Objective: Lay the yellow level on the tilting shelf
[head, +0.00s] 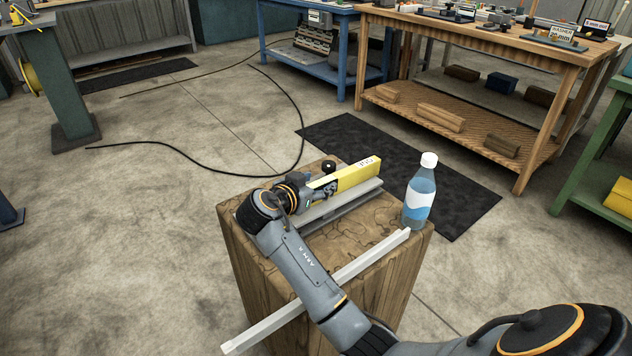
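The yellow level (352,175) is a long yellow bar with dark marks on its top. My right gripper (326,188) is at its left end and appears shut on it; the arm hides part of that end. The level is over or on a grey metal shelf (350,206) on top of a wooden block (385,240); I cannot tell whether they touch. I take this grey piece for the tilting shelf. My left gripper is not in view.
A water bottle (419,192) stands upright at the block's right corner. A pale metal bar (268,325) lies across the block's front and overhangs at the left. A small black round thing (328,166) is behind the level. Workbenches (480,38) stand behind; a black cable (225,173) lies on the floor.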

